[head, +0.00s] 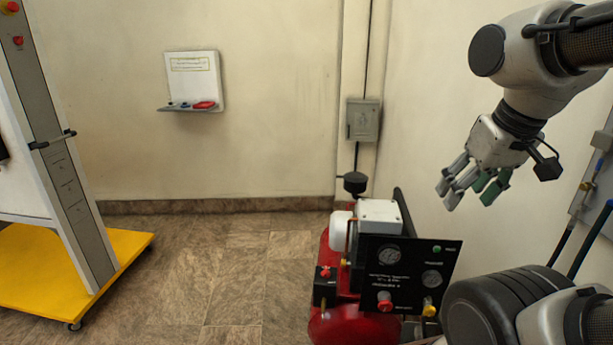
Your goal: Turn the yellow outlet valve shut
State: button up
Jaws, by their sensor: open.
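The yellow outlet valve (429,307) is a small knob at the lower right of the black panel (372,268) on the red compressor. It sits below a round gauge and to the right of a red knob (385,302). How far the valve is turned cannot be told at this size. My gripper (466,191) hangs in the air above and to the right of the panel, pointing down and left. Its grey and green fingers are spread and empty. It is well apart from the valve.
The red compressor tank (355,328) stands on the tiled floor close to the right wall. A grey box (362,120) is on the wall behind it. A yellow-based stand (125,243) is at the left. The floor between is clear.

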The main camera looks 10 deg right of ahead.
aim_at(429, 310)
jog(key=k+j+z, duration=0.1)
jog(key=j+z, duration=0.25)
jog(key=k+j+z, duration=0.1)
jog(key=z, duration=0.3)
jog(key=k+j+z, duration=0.15)
jog(key=z, duration=0.2)
jog(key=k+l, duration=0.1)
jog(key=k, duration=0.35)
jog(key=i+j, duration=0.15)
jog(key=i, duration=0.3)
